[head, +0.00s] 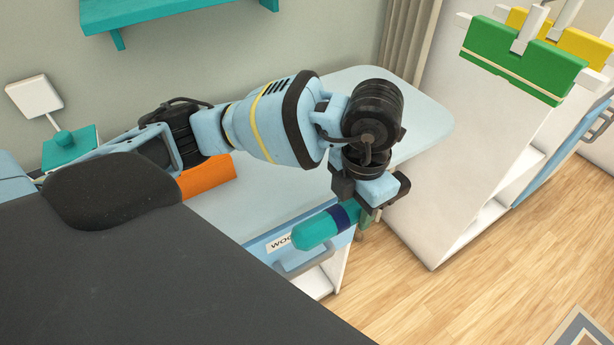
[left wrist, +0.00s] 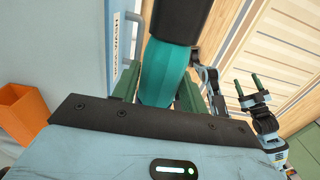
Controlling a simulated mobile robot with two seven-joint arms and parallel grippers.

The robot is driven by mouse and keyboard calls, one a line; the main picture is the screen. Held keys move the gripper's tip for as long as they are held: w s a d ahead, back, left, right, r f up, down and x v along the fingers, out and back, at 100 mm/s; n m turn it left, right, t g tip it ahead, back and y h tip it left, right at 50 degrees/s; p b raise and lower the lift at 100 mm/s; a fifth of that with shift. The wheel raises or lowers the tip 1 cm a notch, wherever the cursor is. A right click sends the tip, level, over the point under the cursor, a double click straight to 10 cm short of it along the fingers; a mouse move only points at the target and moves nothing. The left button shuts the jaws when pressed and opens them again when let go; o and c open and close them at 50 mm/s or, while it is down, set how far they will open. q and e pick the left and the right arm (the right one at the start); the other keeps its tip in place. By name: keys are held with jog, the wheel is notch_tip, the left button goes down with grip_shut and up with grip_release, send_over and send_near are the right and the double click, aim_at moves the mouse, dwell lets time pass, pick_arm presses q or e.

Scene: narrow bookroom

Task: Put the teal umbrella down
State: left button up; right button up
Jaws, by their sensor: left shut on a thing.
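My left gripper (head: 368,205) is shut on the teal umbrella (head: 318,229), a short rolled cylinder with a dark navy band. In the head view it hangs by the front edge of the light blue desk (head: 250,203); whether it touches the desk cannot be told. In the left wrist view the umbrella (left wrist: 167,75) lies between the green fingers of the left gripper (left wrist: 158,90), its dark part toward the top. My right gripper (left wrist: 250,88) shows only in the left wrist view, with its two green fingers apart and empty.
An orange block-like object (head: 208,177) lies on the desk, beside my left arm. A white lamp (head: 35,97) with a teal base stands at the left. A white shelf unit (head: 440,130) stands to the right, past a strip of wooden floor (head: 480,285). A teal wall shelf (head: 165,10) hangs above.

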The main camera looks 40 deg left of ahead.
pick_arm(q)
jog(key=shift+w+a, duration=0.1)
jog(key=shift+a, duration=0.1)
send_over(305, 179)
jog(key=d, duration=0.2)
jog(key=shift+s+f+p, duration=0.45)
jog(key=shift+f, duration=0.15)
jog(key=shift+w+a, duration=0.25)
jog(key=shift+a, duration=0.1)
jog(key=shift+w+a+f, duration=0.1)
jog(key=shift+a, duration=0.25)
jog(key=shift+w+a+f, duration=0.1)
jog(key=shift+a+f, duration=0.1)
jog(key=shift+a, duration=0.1)
jog(key=shift+f, duration=1.55)
pick_arm(e)
jog(key=shift+w+r, duration=0.6)
jog(key=shift+r, duration=0.2)
pick_arm(q)
jog(key=shift+f, duration=0.15)
jog(key=o, duration=1.2)
